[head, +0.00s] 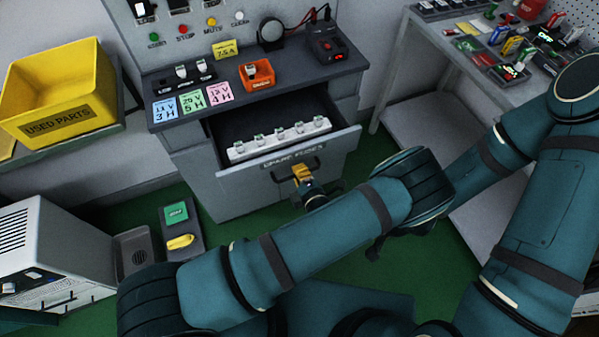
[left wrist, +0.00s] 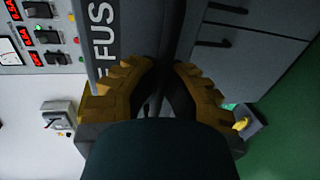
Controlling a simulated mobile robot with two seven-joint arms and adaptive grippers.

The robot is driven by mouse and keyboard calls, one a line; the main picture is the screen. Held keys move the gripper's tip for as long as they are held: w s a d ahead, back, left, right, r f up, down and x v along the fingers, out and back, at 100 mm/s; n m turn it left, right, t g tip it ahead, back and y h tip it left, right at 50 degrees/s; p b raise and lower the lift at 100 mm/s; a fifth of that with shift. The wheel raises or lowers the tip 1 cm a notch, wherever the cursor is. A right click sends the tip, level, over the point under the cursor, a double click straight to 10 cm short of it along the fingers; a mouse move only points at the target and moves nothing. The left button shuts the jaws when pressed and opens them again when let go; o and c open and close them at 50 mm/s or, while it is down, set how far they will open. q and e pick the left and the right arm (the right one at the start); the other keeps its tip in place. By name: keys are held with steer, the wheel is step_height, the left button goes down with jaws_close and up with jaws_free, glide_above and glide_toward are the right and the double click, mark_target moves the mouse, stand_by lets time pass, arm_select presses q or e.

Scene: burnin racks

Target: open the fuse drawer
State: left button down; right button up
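The fuse drawer (head: 345,146) under the grey bench is pulled out, with its inside showing. A white strip (head: 280,142) with several fuses lies inside it. The drawer front carries a label, whose letters "FUS" show large in the left wrist view (left wrist: 104,35). My left gripper (head: 301,174) is at the dark drawer handle (head: 316,163). In the left wrist view its yellow fingers (left wrist: 165,70) close in from both sides, with the dark handle between their tips. My right gripper is not clearly seen; my right arm reaches in from the right.
The bench top (head: 300,68) holds coloured cards, an orange tray (head: 257,75) and a black device (head: 325,42). A yellow used-parts bin (head: 58,88) stands at left, a cluttered table (head: 460,50) at right. Green floor lies below the drawer.

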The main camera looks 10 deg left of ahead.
mark_target(295, 153)
arm_select(q)
steer(key=c, duration=1)
jaws_free()
steer(key=o, duration=0.3)
step_height(295, 153, up, 6)
steer(key=shift+w+r, duration=0.1)
steer(key=shift+r, duration=0.05)
step_height(295, 153, up, 2)
steer(key=shift+r, duration=0.25)
steer(key=c, duration=0.3)
steer(key=shift+r, duration=0.65)
